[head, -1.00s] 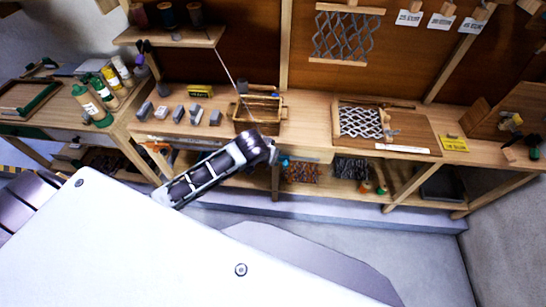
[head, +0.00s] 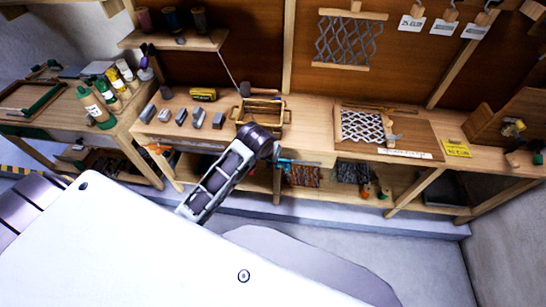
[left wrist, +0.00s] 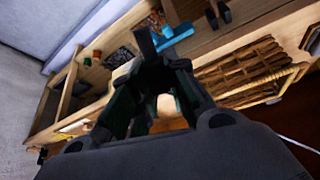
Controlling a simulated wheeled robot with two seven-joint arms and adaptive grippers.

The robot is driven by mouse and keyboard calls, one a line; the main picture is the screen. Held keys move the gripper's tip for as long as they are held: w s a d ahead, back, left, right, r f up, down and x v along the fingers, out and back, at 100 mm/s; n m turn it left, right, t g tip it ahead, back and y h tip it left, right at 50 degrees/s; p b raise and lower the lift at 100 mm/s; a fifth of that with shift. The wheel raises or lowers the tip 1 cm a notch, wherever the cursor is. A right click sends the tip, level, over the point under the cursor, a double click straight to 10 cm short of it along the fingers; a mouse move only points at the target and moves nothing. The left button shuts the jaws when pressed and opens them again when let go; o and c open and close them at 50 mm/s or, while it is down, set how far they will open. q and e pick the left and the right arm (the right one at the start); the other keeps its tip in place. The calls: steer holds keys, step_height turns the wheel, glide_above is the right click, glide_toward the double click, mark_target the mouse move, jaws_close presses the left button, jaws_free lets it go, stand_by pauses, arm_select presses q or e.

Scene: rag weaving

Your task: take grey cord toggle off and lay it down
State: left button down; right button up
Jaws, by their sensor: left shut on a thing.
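My left gripper (left wrist: 150,75) is shut on a dark grey piece (left wrist: 145,42) that sticks out past the fingertips and looks like the grey cord toggle. Right beside it is a blue bar-shaped thing (left wrist: 178,36); I cannot tell whether they touch. In the head view the blue thing (head: 288,162) shows at the bench's front edge, below the wooden basket (head: 285,115). The wrist of my left arm hides most of the gripper there. A thin cord (head: 228,69) runs down from the shelf towards a small dark grey thing (head: 244,88) by the basket. My right gripper is not in view.
Several grey blocks (head: 181,117) and a yellow-black box (head: 203,94) stand left of the basket. A board with white netting (head: 362,126) lies to the right, with a yellow card (head: 456,148) beyond. Coloured bundles (head: 304,175) lie on the low shelf.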

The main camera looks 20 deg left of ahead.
arm_select(q)
steer(key=shift+r, duration=0.1)
steer(key=shift+r+g, duration=0.3)
steer(key=shift+r, duration=0.1)
steer(key=shift+a+r, duration=0.1)
steer(key=shift+r, duration=0.1)
steer(key=shift+r+g, duration=0.3)
steer(key=shift+r, duration=0.05)
steer(key=shift+f+m, duration=0.1)
steer(key=shift+m, duration=0.3)
steer(key=shift+d+m+h, duration=0.3)
steer(key=shift+d+m, duration=0.1)
steer(key=shift+d, duration=0.2)
steer(key=shift+s+a+f+g, duration=0.1)
steer(key=shift+s+g, duration=0.05)
steer(key=shift+g, duration=0.15)
